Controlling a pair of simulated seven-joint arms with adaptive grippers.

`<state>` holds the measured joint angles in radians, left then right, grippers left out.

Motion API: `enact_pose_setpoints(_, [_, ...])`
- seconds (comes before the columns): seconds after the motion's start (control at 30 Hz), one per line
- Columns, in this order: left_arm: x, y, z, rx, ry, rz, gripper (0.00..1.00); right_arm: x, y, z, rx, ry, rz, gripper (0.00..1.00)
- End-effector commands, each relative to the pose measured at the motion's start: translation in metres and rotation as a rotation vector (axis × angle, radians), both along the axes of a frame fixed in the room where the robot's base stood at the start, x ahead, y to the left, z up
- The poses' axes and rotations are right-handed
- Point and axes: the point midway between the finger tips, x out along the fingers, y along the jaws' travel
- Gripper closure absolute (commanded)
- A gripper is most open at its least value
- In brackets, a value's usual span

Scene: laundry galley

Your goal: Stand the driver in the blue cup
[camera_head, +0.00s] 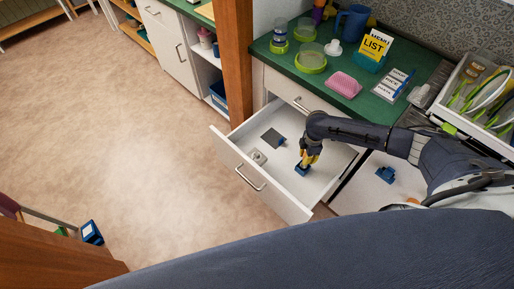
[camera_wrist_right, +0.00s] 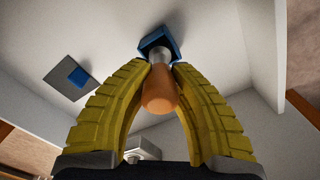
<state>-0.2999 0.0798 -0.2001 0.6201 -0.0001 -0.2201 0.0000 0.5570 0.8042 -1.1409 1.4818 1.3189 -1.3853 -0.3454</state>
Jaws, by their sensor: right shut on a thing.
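The driver (camera_wrist_right: 159,94) has a rounded orange handle and a short grey shaft. My right gripper (camera_wrist_right: 161,68) has its yellow fingers shut on it, with the handle towards the wrist. The blue cup (camera_wrist_right: 154,42) is at the far end of the shaft, where the shaft meets or overlaps it; how deep it sits cannot be told. In the head view my right gripper (camera_head: 308,159) points down into the open white drawer (camera_head: 232,158), with the blue cup (camera_head: 301,170) at its fingertips. The driver is mostly hidden there. My left gripper is not in view.
The drawer also holds a grey plate (camera_head: 272,138) and a small pale block (camera_head: 257,156). A blue piece (camera_head: 386,174) lies on the white surface to the right. Open floor lies left.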

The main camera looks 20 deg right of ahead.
Motion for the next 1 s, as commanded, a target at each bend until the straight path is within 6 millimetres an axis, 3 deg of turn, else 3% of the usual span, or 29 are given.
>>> enact_pose_setpoints(1.0, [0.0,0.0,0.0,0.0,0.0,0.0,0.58,0.0,0.0,-0.015,0.0,0.0,0.0,1.0])
